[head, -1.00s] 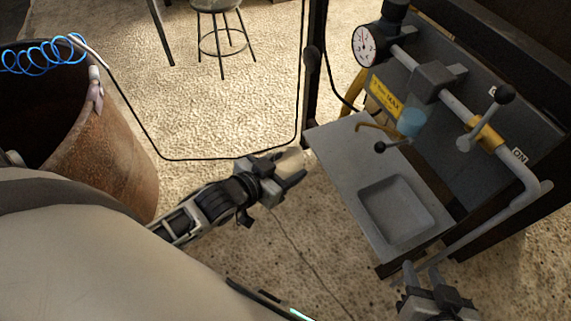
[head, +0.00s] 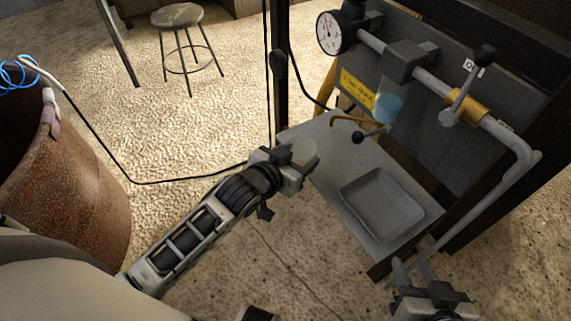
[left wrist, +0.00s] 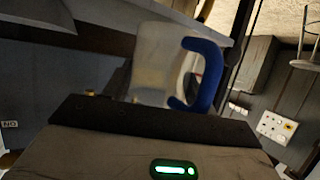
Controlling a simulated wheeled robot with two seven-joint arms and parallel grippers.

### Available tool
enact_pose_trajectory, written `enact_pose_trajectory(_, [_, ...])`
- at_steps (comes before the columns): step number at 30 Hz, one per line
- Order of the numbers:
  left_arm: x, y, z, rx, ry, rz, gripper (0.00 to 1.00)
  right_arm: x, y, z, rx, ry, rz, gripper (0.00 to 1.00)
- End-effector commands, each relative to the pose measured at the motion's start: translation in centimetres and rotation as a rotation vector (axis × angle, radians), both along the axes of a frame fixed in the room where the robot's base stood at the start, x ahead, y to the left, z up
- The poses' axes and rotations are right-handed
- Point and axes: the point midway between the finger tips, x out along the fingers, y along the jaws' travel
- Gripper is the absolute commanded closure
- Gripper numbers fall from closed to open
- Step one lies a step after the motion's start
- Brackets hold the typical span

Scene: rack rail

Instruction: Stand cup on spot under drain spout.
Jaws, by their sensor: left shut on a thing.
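My left gripper (head: 293,165) is shut on the cup (head: 304,152), at the left edge of the grey shelf in the head view. The left wrist view shows the cup (left wrist: 163,62) as pale and translucent, with a blue handle (left wrist: 208,75) on its right side. A thin brass drain spout (head: 345,119) with a black-knobbed lever (head: 368,134) sits below the blue bowl (head: 389,107), to the right of and beyond the cup. I cannot make out a marked spot under the spout. My right gripper (head: 411,268) is open and empty near the shelf's front corner.
The grey shelf (head: 325,150) has a shallow square tray (head: 382,203) on its near part. A pipe (head: 500,135) with a gauge (head: 329,33) and a yellow-collared lever (head: 463,90) runs above it. A rusty barrel (head: 85,185) and a stool (head: 177,18) stand left.

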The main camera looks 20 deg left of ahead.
Motion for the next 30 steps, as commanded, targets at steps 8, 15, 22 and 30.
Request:
enact_pose_trajectory(8, [2.3, -1.8, -0.1, -0.002, -0.001, 0.001, 0.66, 0.1, 0.1, 0.3, 0.000, -0.011, 0.005, 0.64])
enact_pose_trajectory(15, [4.2, -3.2, -0.2, -0.001, -0.001, 0.000, 0.66, 0.0, 0.1, -0.2, -0.002, -0.010, 0.007, 0.64])
enact_pose_trajectory(22, [5.5, -4.3, -0.3, -0.002, 0.000, 0.001, 0.66, 0.0, 0.1, -0.5, -0.003, -0.014, 0.009, 0.64])
enact_pose_trajectory(30, [6.1, -4.7, -0.3, 0.000, 0.000, 0.000, 0.66, -0.1, 0.1, -0.4, -0.003, -0.016, 0.010, 0.64])
